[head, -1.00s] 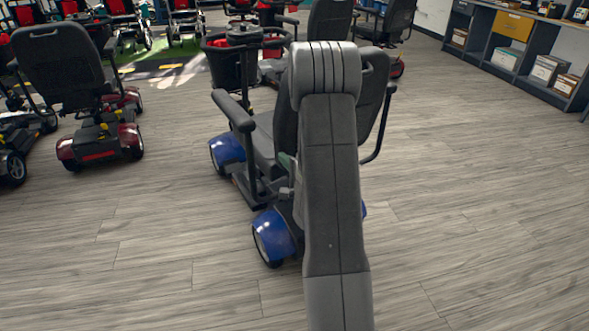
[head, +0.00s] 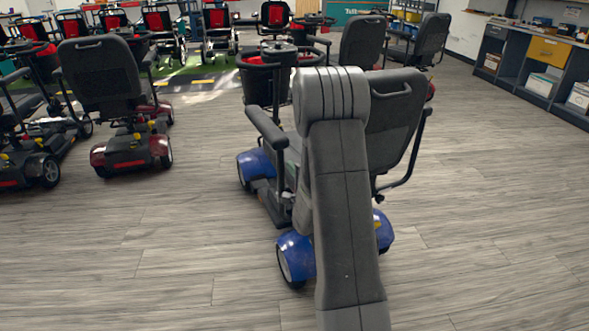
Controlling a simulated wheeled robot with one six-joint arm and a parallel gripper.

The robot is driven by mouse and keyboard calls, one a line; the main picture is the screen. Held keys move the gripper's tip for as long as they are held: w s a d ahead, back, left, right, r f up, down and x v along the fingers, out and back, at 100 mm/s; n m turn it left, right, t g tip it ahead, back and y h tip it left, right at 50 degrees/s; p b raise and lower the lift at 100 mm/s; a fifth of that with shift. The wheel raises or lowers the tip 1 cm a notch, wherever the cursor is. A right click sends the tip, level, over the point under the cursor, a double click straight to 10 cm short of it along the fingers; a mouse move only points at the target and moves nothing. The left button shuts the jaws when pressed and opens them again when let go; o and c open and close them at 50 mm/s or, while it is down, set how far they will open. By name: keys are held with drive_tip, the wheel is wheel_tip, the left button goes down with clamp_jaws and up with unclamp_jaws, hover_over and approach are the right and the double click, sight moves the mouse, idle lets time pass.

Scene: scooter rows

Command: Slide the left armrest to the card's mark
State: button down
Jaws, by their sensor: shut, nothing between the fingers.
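A scooter with blue fenders (head: 296,252) stands in the middle of the head view, seen from behind and to its left. Its left armrest (head: 265,126) is a dark padded bar, roughly level, on an upright post. The dark seat back (head: 396,108) rises to the right of my arm. My own grey arm link stands upright in front of the scooter and hides much of the seat and the rear middle. My gripper does not show. No card or mark can be made out.
The grey wood floor is clear in front and to the right. A red-fendered scooter (head: 130,150) stands to the left with others beside it. More scooters and wheelchairs line the back. A workbench with a yellow drawer (head: 549,50) stands at the far right.

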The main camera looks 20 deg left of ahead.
sight(278, 172)
drive_tip(key=shift+s+a+b, duration=0.7)
drive_tip(key=shift+s+a, duration=0.9)
drive_tip(key=shift+s, duration=0.25)
